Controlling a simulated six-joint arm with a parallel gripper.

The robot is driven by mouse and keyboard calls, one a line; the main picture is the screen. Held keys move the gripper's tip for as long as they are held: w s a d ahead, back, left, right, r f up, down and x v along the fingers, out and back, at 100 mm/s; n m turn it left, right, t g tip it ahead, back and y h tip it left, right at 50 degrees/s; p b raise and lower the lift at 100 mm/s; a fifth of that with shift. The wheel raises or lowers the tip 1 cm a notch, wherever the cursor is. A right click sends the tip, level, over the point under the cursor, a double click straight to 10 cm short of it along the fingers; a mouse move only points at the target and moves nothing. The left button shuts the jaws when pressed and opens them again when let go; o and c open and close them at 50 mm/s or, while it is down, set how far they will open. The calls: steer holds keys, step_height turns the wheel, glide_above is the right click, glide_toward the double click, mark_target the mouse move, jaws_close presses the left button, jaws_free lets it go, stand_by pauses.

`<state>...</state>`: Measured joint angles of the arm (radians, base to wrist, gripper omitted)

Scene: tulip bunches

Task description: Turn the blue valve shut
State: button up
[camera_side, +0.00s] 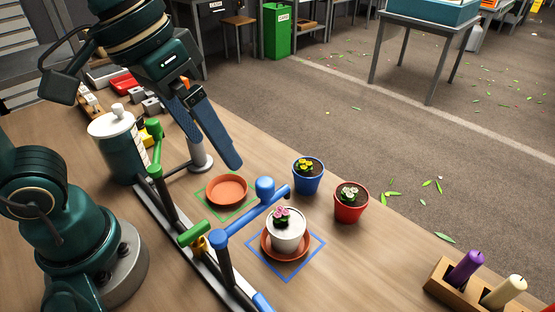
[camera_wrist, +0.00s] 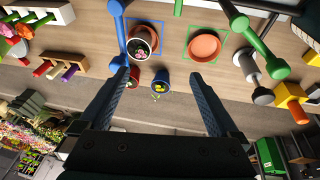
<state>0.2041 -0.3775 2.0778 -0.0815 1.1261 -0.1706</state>
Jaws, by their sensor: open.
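The blue pipe (camera_side: 245,216) stands on a dark upright beside the rail in the side view. My gripper (camera_side: 236,166) is open and empty, above the table and up-left of the blue knob. In the wrist view its fingertips (camera_wrist: 158,72) are wide apart with nothing held.
A blue pot (camera_side: 308,178) and a red pot (camera_side: 350,204) stand nearby. An empty saucer (camera_side: 227,190) lies in the green square. A green pipe (camera_side: 161,186) and a lidded canister (camera_side: 117,150) stand left.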

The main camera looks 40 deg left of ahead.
steer(key=d+r+g, duration=0.1)
steer(key=d+g, duration=0.3)
steer(key=d, duration=0.8)
steer(key=m+g+y, duration=0.1)
steer(key=g+y, duration=0.1)
steer(key=g, duration=0.2)
glide_above(270, 310)
steer(key=w, duration=0.3)
step_height(270, 310, down, 10)
steer(key=shift+s+x, duration=0.25)
steer(key=shift+x, duration=2.1)
steer(key=shift+d+r, duration=0.1)
steer(key=c, duration=1.4)
steer(key=shift+o, duration=0.2)
